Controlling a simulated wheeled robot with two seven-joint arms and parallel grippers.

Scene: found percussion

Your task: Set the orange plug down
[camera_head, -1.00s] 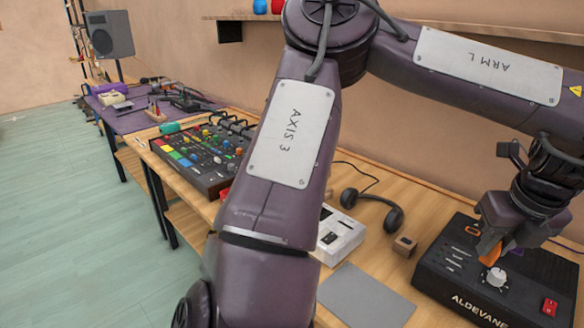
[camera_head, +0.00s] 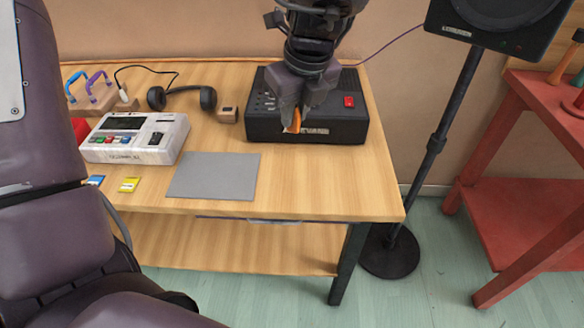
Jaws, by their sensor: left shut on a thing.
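The orange plug (camera_head: 294,122) is held between the fingers of my left gripper (camera_head: 292,115), which is shut on it. The gripper points down in front of the black box (camera_head: 345,125), and the plug covers part of the box's front. I cannot tell whether the plug touches the box. A flat grey mat (camera_head: 213,176) lies bare on the wooden table (camera_head: 320,185), to the left of and nearer than the gripper. My right gripper is not in view.
Blue and yellow cards (camera_head: 130,185) lie near the front edge. A speaker stand (camera_head: 435,145) and red shelf (camera_head: 510,200) are at right. The table's front right is clear.

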